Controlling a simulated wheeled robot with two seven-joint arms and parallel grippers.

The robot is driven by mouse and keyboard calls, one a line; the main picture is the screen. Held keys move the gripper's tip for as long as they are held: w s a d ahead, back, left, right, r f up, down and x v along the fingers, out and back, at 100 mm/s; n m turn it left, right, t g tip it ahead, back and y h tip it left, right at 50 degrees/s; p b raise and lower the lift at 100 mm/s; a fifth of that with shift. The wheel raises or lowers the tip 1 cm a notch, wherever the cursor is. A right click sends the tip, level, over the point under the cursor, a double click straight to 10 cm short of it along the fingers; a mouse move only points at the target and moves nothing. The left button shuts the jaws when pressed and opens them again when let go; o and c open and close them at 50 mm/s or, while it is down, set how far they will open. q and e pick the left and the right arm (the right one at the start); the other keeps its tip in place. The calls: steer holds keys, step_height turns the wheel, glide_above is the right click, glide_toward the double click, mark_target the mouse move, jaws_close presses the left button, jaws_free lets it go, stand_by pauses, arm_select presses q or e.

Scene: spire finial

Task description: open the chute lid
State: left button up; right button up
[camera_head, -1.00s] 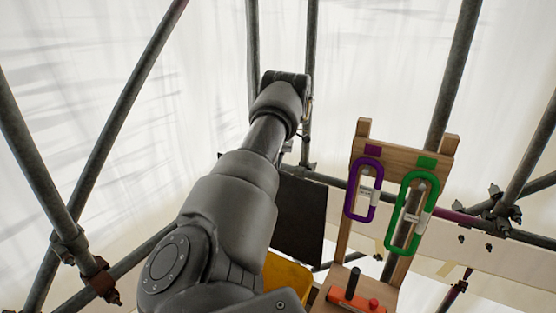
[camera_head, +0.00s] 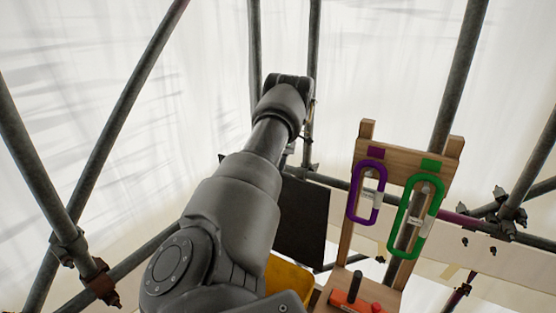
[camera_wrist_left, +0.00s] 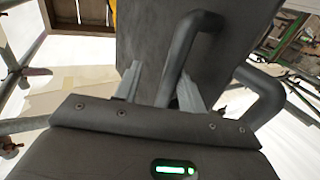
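The dark chute lid (camera_head: 301,218) shows as a black panel behind my left arm in the head view, above the yellow chute (camera_head: 287,275). My arm covers its left part. In the left wrist view the lid (camera_wrist_left: 235,40) is a large dark plate with a bent grey tube handle (camera_wrist_left: 184,55). My left gripper (camera_wrist_left: 160,92) is at this handle, its two metal fingers apart on either side of one handle leg. A gap seems to show beside the left finger. The handle's middle is hidden behind the gripper body. My right gripper is out of view.
A wooden rack (camera_head: 405,160) stands right of the lid, with a purple carabiner (camera_head: 351,203) and a green carabiner (camera_head: 391,238) hanging on it. An orange block (camera_head: 345,301) with a black peg is below. Scaffold poles (camera_head: 318,70) surround the area.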

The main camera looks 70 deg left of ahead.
arm_select(q)
steer(key=b+v, duration=0.2)
steer(key=v, duration=0.8)
steer(key=shift+r+b, duration=0.35)
steer(key=shift+r, duration=0.05)
steer(key=shift+w, duration=0.1)
